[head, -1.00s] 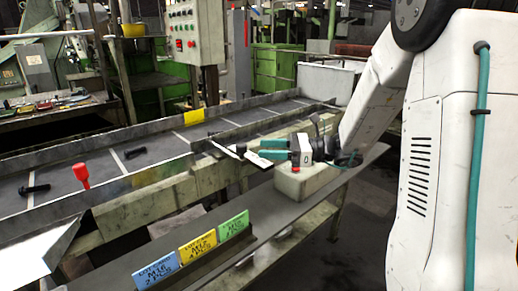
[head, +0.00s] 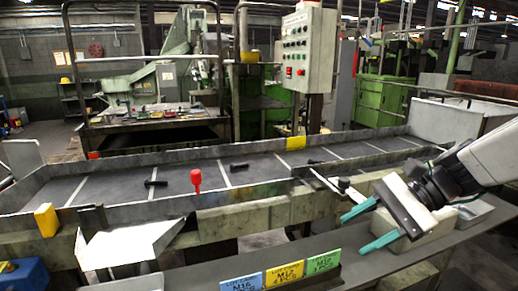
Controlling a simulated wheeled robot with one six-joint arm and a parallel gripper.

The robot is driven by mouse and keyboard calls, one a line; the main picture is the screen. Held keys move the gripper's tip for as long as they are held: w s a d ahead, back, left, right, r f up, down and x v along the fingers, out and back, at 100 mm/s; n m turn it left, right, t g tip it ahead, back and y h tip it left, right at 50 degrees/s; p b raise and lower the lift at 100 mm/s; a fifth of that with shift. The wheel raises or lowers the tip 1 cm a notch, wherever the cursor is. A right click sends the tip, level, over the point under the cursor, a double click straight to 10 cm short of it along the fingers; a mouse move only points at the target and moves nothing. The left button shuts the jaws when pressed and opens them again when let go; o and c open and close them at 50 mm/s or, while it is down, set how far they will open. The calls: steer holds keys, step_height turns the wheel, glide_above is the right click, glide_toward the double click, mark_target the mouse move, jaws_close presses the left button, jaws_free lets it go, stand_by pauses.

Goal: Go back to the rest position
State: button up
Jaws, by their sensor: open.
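My gripper (head: 370,227) is at the right of the head view, in front of the conveyor trough. Its two teal fingers are spread apart and nothing is between them. It hangs over the front shelf, beside a pale block (head: 415,238) that it partly hides. My white arm reaches in from the right edge.
The long trough (head: 110,190) holds several dark bolts (head: 156,183) and a red-topped peg (head: 196,180). Blue, yellow and green lot cards (head: 284,275) stand on the front shelf. A bent metal chute (head: 125,245) is at lower left. A control box (head: 308,50) stands behind.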

steer(key=s+d+n+t+h, duration=0.1)
steer(key=s+d+n+h, duration=0.6)
steer(key=s+n+h, duration=0.4)
steer(key=s+f, duration=0.1)
steer(key=s, duration=0.2)
steer(key=shift+d+n+t, duration=0.15)
steer(key=shift+n+t, duration=0.25)
stand_by(1.0)
